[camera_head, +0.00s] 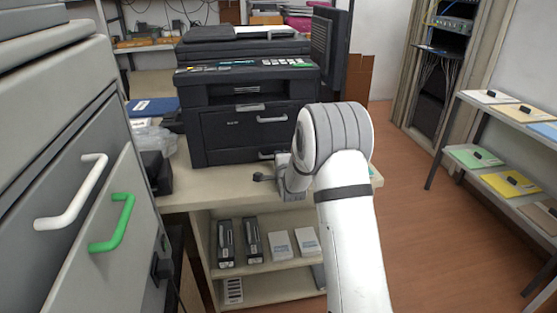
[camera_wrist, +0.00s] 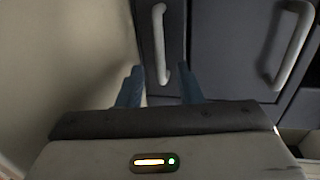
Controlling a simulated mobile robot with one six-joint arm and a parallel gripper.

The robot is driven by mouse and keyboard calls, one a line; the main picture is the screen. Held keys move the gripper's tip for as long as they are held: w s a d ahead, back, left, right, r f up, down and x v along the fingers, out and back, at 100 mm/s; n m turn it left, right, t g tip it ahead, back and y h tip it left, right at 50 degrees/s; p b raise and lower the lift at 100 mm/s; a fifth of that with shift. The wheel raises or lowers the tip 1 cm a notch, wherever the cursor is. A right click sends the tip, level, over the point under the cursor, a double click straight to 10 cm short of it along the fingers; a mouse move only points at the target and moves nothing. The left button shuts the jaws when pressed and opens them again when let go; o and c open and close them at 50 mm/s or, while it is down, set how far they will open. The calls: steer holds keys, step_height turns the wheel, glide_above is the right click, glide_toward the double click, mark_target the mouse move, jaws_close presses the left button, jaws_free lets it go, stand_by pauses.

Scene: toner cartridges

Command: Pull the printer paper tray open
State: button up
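The black printer (camera_head: 255,100) stands on a desk in the head view. Its front has a larger upper tray with a light handle (camera_head: 272,119) and a narrow lowest tray with a handle (camera_head: 266,155), partly hidden by my arm. In the wrist view the lowest tray's handle (camera_wrist: 160,45) appears upright, in line with the space between my fingers. The upper tray's handle (camera_wrist: 292,45) is to its right. My gripper (camera_wrist: 160,88) is open, its blue fingers apart and empty, short of the lowest handle. Both trays look shut.
The desk top (camera_head: 205,196) runs below the printer and shows as a pale surface at left in the wrist view. Toner boxes (camera_head: 250,240) stand on the shelf beneath. A grey cabinet (camera_head: 80,190) with white and green handles is close at left. Open floor (camera_head: 440,230) lies to the right.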

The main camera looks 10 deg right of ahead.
steer(key=shift+x, duration=1.25)
steer(key=shift+c, duration=0.4)
jaws_close()
